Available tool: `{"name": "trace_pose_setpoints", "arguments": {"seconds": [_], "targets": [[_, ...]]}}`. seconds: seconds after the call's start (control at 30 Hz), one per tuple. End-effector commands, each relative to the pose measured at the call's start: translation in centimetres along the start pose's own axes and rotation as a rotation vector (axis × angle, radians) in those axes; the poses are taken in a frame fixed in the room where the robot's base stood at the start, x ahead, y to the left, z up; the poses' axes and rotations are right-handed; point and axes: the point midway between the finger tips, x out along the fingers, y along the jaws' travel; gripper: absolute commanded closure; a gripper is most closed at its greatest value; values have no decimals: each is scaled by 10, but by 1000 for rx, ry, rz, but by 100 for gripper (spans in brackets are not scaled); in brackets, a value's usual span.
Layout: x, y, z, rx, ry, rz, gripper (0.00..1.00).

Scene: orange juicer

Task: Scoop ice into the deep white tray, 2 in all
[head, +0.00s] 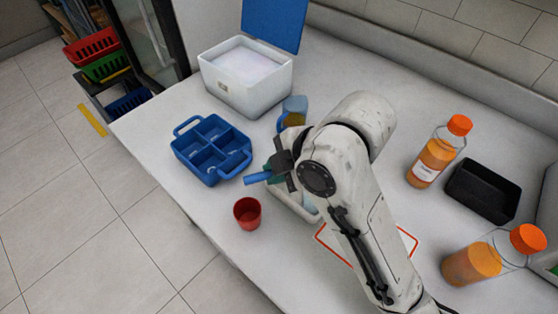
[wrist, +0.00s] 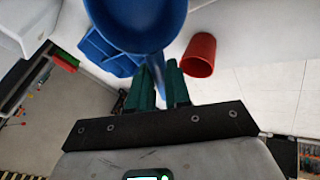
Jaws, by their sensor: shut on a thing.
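My gripper (head: 274,172) is shut on a blue scoop (head: 257,178), held over the counter between the blue caddy and my arm. In the wrist view, the gripper's green fingers (wrist: 160,80) close around the handle, and the round blue bowl of the scoop (wrist: 135,25) fills the top middle. I cannot tell whether ice is in the bowl. A white tray (head: 312,208) lies below my gripper, mostly hidden by my arm; its contents are hidden. A white ice box (head: 236,95) with its blue lid raised stands at the back, pale contents inside.
A blue divided caddy (head: 183,152) stands left of my gripper and a red cup (head: 247,213) in front. Orange bottles (head: 436,155) and a black tray (head: 483,190) are at right. The counter's left edge is near the caddy.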

Motion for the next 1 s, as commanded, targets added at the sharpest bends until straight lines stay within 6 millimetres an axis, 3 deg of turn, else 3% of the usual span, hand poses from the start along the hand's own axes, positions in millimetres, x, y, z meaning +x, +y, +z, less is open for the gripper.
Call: {"name": "trace_pose_setpoints", "arguments": {"seconds": [1.0], "targets": [[-10,25,-4,245,3,-597,100]]}}
